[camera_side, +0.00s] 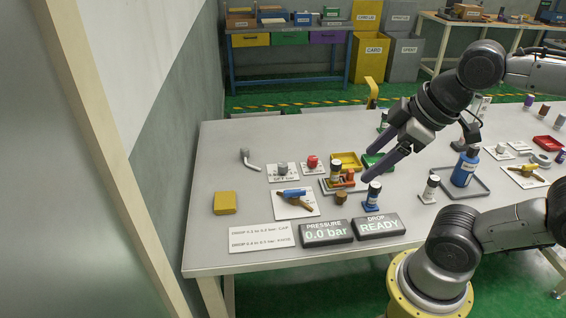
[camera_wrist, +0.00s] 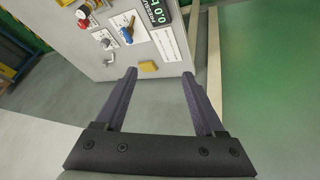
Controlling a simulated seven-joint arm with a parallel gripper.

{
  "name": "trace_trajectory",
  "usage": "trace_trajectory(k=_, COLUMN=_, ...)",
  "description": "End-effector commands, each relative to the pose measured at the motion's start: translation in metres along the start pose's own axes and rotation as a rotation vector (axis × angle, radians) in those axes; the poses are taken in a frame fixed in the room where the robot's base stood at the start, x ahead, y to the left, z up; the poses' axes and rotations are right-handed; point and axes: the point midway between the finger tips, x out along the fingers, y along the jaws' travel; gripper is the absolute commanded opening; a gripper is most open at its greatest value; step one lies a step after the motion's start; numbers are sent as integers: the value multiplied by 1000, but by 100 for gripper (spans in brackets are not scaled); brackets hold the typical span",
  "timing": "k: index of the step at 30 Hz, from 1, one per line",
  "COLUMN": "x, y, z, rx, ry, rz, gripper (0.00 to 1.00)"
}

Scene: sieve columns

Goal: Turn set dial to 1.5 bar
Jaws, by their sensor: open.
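A small grey knob (camera_side: 283,168) stands on a white labelled plate left of the middle of the table; it looks like the set dial, but its setting is too small to read. It also shows in the wrist view (camera_wrist: 105,42), beyond the left finger. The pressure display (camera_side: 325,232) at the front edge reads 0.0 bar. My gripper (camera_side: 371,163) is open and empty, above the table and right of the knob in the side view. In the wrist view my gripper (camera_wrist: 160,74) has nothing between its fingers.
A red knob (camera_side: 312,161) stands beside the grey one. A blue-handled valve (camera_side: 293,194) lies in front, near a bent metal pipe (camera_side: 248,160) and a yellow block (camera_side: 225,203). A second display (camera_side: 379,226) reads DROP READY. Bottles and trays crowd the right.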

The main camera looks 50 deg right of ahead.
Motion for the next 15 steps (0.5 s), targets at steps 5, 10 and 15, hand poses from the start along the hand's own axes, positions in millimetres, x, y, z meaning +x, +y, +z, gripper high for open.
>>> trace_trajectory(k=5, x=-17, y=22, z=-48, rx=-272, ry=-4, rz=7, gripper=71)
trace_trajectory(k=10, x=-16, y=53, z=-101, rx=-517, ry=-46, rz=-2, gripper=71)
trace_trajectory(k=15, x=6, y=93, z=-152, rx=-729, ry=-102, rz=-33, gripper=71)
